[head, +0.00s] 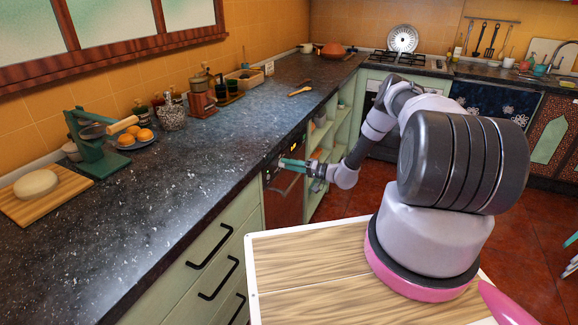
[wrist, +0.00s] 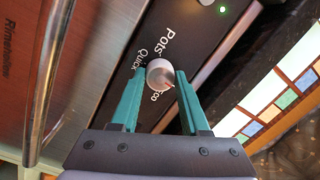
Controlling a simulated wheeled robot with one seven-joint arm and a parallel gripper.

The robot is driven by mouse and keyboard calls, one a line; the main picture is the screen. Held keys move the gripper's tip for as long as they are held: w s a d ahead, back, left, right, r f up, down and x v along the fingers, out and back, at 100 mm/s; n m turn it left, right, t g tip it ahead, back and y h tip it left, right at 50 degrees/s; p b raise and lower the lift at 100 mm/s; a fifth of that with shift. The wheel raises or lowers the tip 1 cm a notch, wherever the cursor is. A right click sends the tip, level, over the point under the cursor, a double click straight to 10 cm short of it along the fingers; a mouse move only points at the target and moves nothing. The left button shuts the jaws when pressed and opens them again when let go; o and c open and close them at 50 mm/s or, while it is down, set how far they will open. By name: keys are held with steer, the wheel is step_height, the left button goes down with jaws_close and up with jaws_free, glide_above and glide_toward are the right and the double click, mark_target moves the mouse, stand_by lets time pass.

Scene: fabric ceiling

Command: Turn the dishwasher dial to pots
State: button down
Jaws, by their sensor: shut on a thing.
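The dishwasher (head: 284,195) is set under the counter, with a reddish-brown front and a dark control strip. In the wrist view its round silver dial (wrist: 158,73) sits on the black control panel (wrist: 128,60). The words Pots, Quick and Eco are printed around the dial; Eco is partly covered. A small reddish mark shows on the dial's lower right edge. My gripper (head: 281,162) reaches the control strip from the right. In the wrist view its teal fingers (wrist: 160,76) stand on both sides of the dial, shut on it.
A metal handle bar (wrist: 48,85) runs along the dishwasher door, left of my fingers. A green light (wrist: 222,9) glows on the panel. The dark countertop (head: 180,190) overhangs above. Drawers with black handles (head: 210,247) are nearer me; open shelves (head: 322,130) are beyond.

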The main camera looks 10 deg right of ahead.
steer(key=m+t, duration=0.1)
steer(key=m, duration=1.1)
steer(key=shift+s+f, duration=0.1)
steer(key=m, duration=0.6)
steer(key=shift+t, duration=0.4)
steer(key=m+h, duration=0.1)
steer(key=m, duration=1.4)
steer(key=m+h, duration=0.1)
steer(key=m, duration=1.4)
steer(key=shift+r+g, duration=0.2)
steer(key=shift+g, duration=0.1)
steer(key=shift+c, duration=2)
jaws_free()
